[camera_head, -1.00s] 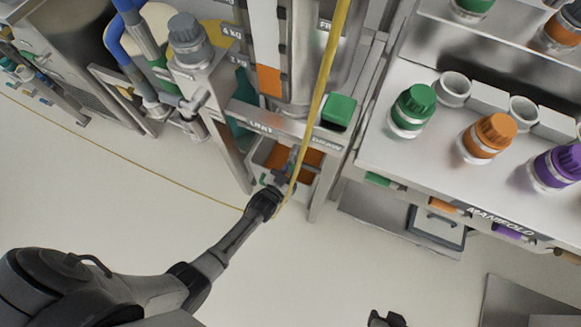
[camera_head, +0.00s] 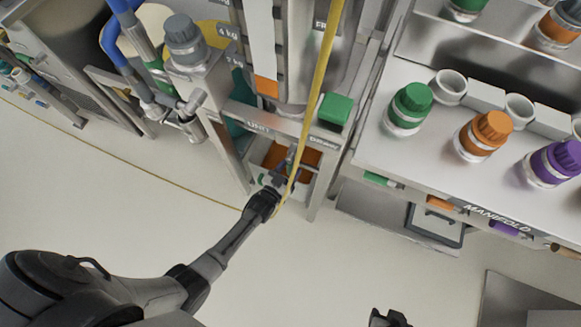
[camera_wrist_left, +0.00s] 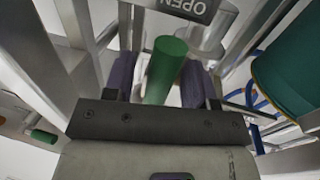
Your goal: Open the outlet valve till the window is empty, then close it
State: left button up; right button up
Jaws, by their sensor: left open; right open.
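The window (camera_head: 266,52) on the hopper frame shows a short orange fill (camera_head: 266,87) at its bottom, with pale space above. My left gripper (camera_head: 283,172) reaches in at the frame's lower front. In the left wrist view the green valve handle (camera_wrist_left: 165,68) lies between the spread fingers of my left gripper (camera_wrist_left: 156,82), below an OPEN label (camera_wrist_left: 186,8). I cannot tell whether a finger touches it. A bin (camera_head: 258,150) with orange material stands under the outlet, partly hidden by the gripper. My right gripper (camera_head: 388,319) is open and empty at the bottom edge.
A yellow hose or cable (camera_head: 325,75) crosses in front of the hopper frame. A manifold bench (camera_head: 440,155) with green, orange and purple capped fittings stands at the right. Grey and blue pipes (camera_head: 135,50) are at the left.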

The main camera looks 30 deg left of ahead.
pick_arm(q)
jog(key=s+a+p, duration=0.1)
jog(key=s+p, duration=0.3)
jog(key=s, duration=0.9)
jog(key=shift+s, duration=0.2)
jog(key=shift+f, duration=0.1)
